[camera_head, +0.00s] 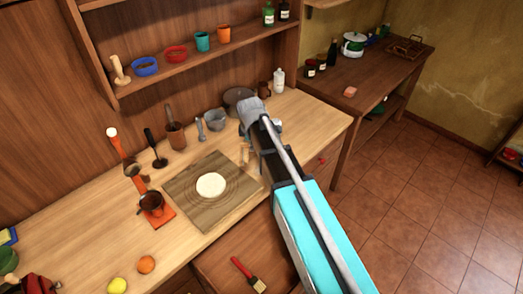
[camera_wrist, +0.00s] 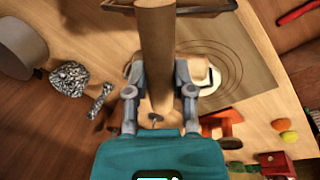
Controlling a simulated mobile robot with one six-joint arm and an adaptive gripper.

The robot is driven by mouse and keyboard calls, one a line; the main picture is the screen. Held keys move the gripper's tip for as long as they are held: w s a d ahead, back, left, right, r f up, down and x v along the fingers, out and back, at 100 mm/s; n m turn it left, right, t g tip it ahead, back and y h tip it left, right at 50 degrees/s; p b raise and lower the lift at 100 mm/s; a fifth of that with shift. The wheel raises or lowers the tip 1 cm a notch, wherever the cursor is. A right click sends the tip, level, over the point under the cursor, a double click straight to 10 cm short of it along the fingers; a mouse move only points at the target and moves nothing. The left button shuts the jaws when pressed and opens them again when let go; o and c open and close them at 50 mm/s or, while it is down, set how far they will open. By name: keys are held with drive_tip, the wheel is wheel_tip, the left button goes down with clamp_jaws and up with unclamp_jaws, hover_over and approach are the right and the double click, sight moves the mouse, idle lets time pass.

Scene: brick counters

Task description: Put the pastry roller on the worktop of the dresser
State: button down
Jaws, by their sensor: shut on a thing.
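The pastry roller (camera_wrist: 156,50) is a pale wooden cylinder, upright in the wrist view. My gripper (camera_wrist: 159,95) is shut on it, with one grey finger on each side. In the head view my arm hides most of the gripper and roller; a small pale wooden part (camera_head: 245,153) shows at the arm's left. The dresser's worktop (camera_head: 84,228) is light wood and lies under the gripper. I cannot tell whether the roller touches it.
A board (camera_head: 183,206) with a round of dough (camera_head: 211,186) lies just left of my gripper. A mortar, a grey cup (camera_head: 214,120) and a pot (camera_head: 237,97) stand along the back. An orange (camera_head: 146,264) and a lemon (camera_head: 117,285) lie in front. The front left worktop has free room.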

drive_tip(key=w+d+f+b, duration=0.4)
drive_tip(key=w+f+b, duration=0.4)
drive_tip(key=w, duration=0.3)
drive_tip(key=shift+w+f, duration=0.2)
drive_tip(key=shift+f, duration=0.1)
drive_tip(key=shift+w+d+f+b, duration=0.1)
drive_tip(key=shift+w+f+b, duration=0.1)
drive_tip(key=shift+f+b, duration=0.85)
drive_tip(key=shift+w+d+f+b, duration=0.1)
drive_tip(key=shift+w+f+b, duration=0.05)
drive_tip(key=shift+f+b, duration=0.85)
drive_tip(key=shift+f, duration=0.1)
drive_tip(key=shift+s+f+b, duration=0.3)
drive_tip(key=shift+s+b, duration=0.1)
drive_tip(key=shift+b, duration=0.3)
